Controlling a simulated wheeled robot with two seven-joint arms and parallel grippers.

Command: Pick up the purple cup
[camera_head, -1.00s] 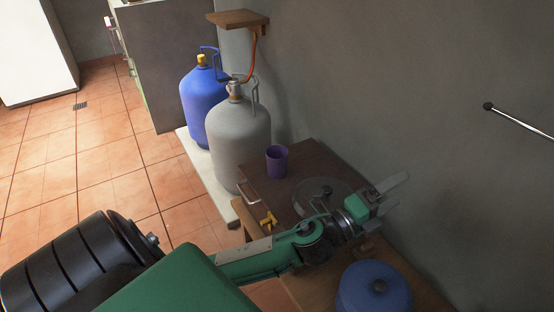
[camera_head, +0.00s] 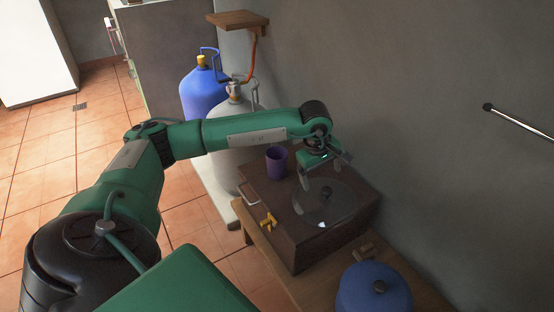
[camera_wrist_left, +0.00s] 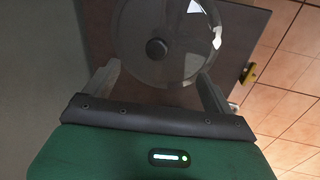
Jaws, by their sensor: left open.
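The purple cup (camera_head: 277,163) stands upright on the dark wooden box (camera_head: 312,245), near its back left corner. My left gripper (camera_head: 323,176) is open and empty, to the right of the cup and apart from it. It hangs over the box by the round glass lid (camera_head: 328,202). In the left wrist view the open fingers (camera_wrist_left: 156,90) show with the glass lid (camera_wrist_left: 158,68) and its dark knob beyond them. The cup is not visible in that view. My right gripper is not in view.
A blue pot (camera_head: 374,290) stands at the counter's front right. A grey gas cylinder (camera_head: 228,173) and a blue one (camera_head: 200,93) stand behind the box, the grey one partly behind my left arm. A yellow valve handle (camera_head: 268,220) is on the box's left side. A wall rises on the right.

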